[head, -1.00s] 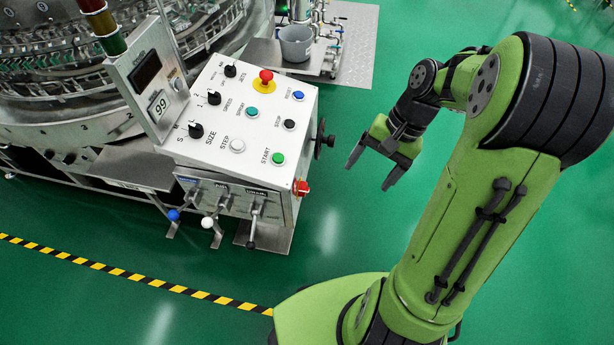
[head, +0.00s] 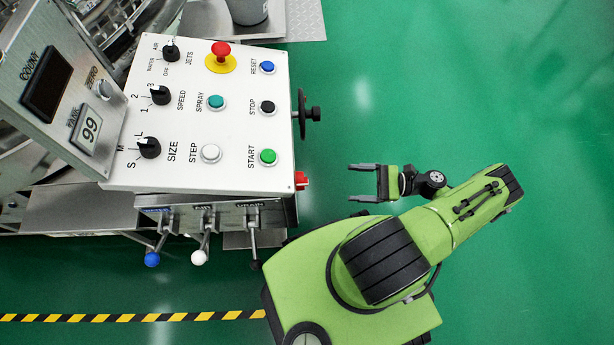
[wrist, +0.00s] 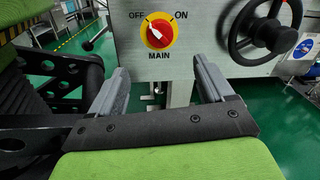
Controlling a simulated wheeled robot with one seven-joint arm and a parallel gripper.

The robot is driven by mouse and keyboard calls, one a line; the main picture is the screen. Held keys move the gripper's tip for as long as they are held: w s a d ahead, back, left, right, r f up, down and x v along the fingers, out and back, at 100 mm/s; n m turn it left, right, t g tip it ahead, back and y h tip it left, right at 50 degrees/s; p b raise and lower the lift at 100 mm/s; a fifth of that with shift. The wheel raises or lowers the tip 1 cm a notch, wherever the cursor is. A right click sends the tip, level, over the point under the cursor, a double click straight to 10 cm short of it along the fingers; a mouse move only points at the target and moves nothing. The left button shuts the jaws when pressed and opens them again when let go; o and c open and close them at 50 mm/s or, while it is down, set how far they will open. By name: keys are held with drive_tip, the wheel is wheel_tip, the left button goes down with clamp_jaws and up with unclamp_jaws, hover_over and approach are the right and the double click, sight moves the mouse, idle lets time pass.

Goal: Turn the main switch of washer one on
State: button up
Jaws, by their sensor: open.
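The main switch (wrist: 159,33) is a red knob on a yellow disc, labelled OFF, ON and MAIN. Its white pointer aims up-left, towards OFF. In the head view it shows as a small red part (head: 302,181) on the right side of the control box (head: 120,165). My gripper (head: 350,182) is open and empty, its fingers pointing left at that side, with a gap between. In the wrist view the fingers of my gripper (wrist: 161,70) are spread below the switch, one on each side of it.
A black handwheel (wrist: 265,30) sits right of the switch and also projects from the box's side in the head view (head: 306,113). Lever handles (head: 199,257) hang below the box's front. Green floor (head: 450,90) on the right is clear.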

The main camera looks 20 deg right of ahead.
sight(302, 181)
drive_tip(key=x, duration=1.3)
drive_tip(key=shift+a, duration=0.25)
drive_tip(key=shift+c, duration=0.4)
drive_tip(key=c, duration=0.9)
